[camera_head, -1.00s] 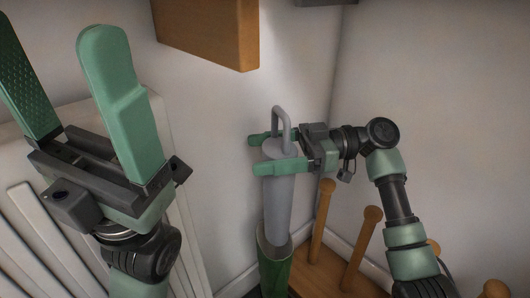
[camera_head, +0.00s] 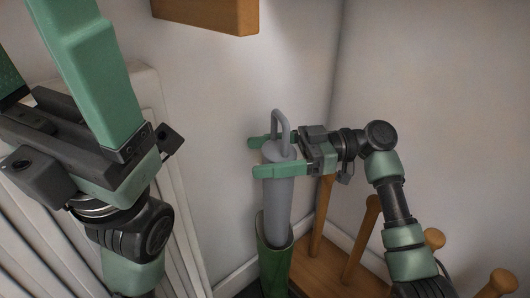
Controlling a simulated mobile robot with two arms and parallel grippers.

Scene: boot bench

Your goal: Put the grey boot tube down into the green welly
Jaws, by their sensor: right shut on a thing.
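The grey boot tube (camera_head: 278,211) stands upright near the corner, with a loop handle on top. My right gripper (camera_head: 257,156) is shut on the tube just below the handle, its green fingers on either side. The tube's lower end is inside the mouth of the green welly (camera_head: 275,268) and hidden by it. The welly's lower part runs out of the picture at the bottom. My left gripper (camera_head: 45,60) is large and close at the upper left, with its fingers wide apart and nothing between them; its fingertips are cut off by the picture edge.
A wooden boot bench (camera_head: 318,262) with several upright pegs (camera_head: 363,238) stands right of the welly. A white slatted panel (camera_head: 170,180) is behind my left arm. A wooden block (camera_head: 210,14) is on the wall above. White walls meet behind the tube.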

